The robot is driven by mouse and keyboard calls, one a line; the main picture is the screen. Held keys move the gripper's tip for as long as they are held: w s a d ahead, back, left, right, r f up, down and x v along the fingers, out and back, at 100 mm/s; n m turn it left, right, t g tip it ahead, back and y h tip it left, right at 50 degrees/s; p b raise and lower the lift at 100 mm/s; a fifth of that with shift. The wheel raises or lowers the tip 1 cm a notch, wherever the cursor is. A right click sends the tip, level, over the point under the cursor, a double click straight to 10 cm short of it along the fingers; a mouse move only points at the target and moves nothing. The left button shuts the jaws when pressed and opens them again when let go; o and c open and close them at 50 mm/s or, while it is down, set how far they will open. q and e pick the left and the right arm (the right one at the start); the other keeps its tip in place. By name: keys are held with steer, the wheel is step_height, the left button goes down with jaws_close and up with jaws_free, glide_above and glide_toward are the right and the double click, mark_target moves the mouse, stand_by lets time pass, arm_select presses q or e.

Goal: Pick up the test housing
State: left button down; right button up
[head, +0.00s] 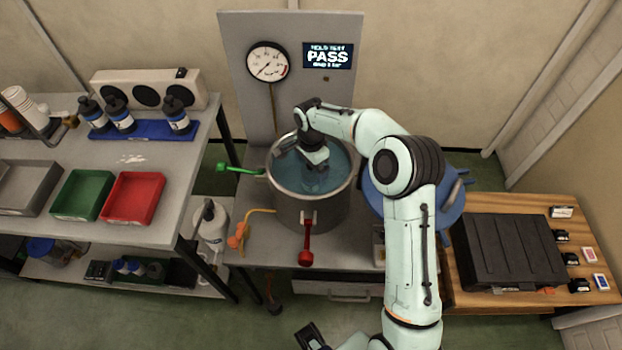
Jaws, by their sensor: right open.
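A round steel tank (308,213) of blue-green water stands on the grey bench. My right gripper (319,172) points down inside the tank's rim, over or at the water. It is open, and its fingertips are hard to make out. A faint darker shape shows in the water below it. I cannot tell whether that is the test housing, and I see no clear housing elsewhere. A dark part at the bottom edge (310,336) looks like my left gripper, cut off by the frame; its fingers cannot be made out.
A panel with a gauge (268,62) and a screen reading PASS (328,56) stands behind the tank. A blue round lid (452,208) is right of it, partly behind my arm. Green (220,168) and red (306,256) valve handles stick out. A black case (505,250) lies on the wooden table.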

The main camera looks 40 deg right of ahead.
steer(key=shift+f, duration=0.35)
steer(key=c, duration=1.7)
steer(key=shift+r, duration=0.1)
jaws_close()
